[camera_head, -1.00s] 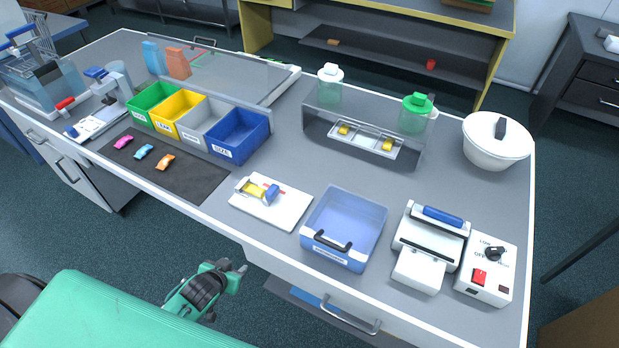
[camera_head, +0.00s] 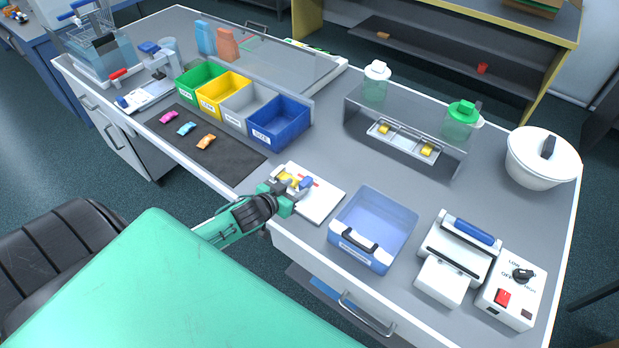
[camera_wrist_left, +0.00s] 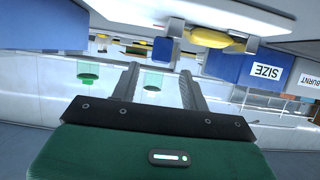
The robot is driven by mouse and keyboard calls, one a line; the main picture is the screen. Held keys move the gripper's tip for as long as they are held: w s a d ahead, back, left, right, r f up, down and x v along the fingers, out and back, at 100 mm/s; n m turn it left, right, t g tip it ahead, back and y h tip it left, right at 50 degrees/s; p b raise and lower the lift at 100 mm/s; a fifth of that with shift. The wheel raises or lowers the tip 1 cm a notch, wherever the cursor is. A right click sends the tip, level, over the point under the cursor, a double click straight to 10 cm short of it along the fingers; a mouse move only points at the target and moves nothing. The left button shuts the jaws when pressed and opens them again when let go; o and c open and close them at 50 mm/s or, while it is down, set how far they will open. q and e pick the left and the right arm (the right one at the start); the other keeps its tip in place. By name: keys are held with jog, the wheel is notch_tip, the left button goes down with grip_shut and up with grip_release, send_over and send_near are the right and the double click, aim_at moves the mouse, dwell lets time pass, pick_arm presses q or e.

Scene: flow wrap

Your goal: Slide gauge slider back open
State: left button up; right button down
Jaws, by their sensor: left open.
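The gauge is a white board (camera_head: 322,205) at the front edge of the table, with a yellow piece (camera_head: 289,178) and a blue slider (camera_head: 306,183) on it. My left gripper (camera_head: 290,191) is at the gauge's front left side and partly covers it. In the left wrist view its two fingers (camera_wrist_left: 160,72) stand apart, with nothing held between them. The blue slider (camera_wrist_left: 167,50) shows just beyond the fingertips there, and the yellow piece (camera_wrist_left: 215,38) lies beside it. Whether a finger touches the slider, I cannot tell. My right gripper is not in view.
A clear blue-tinted bin (camera_head: 372,226) stands right of the gauge. Green, yellow, grey and blue bins (camera_head: 278,124) stand behind left, and a dark mat (camera_head: 222,150) with small wrapped pieces lies left. A sealer (camera_head: 460,250) and control box (camera_head: 513,296) stand at the right.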

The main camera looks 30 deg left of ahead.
aim_at(309, 180)
pick_arm(q)
jog(key=shift+p+x, duration=0.65)
jog(key=shift+x, duration=3.35)
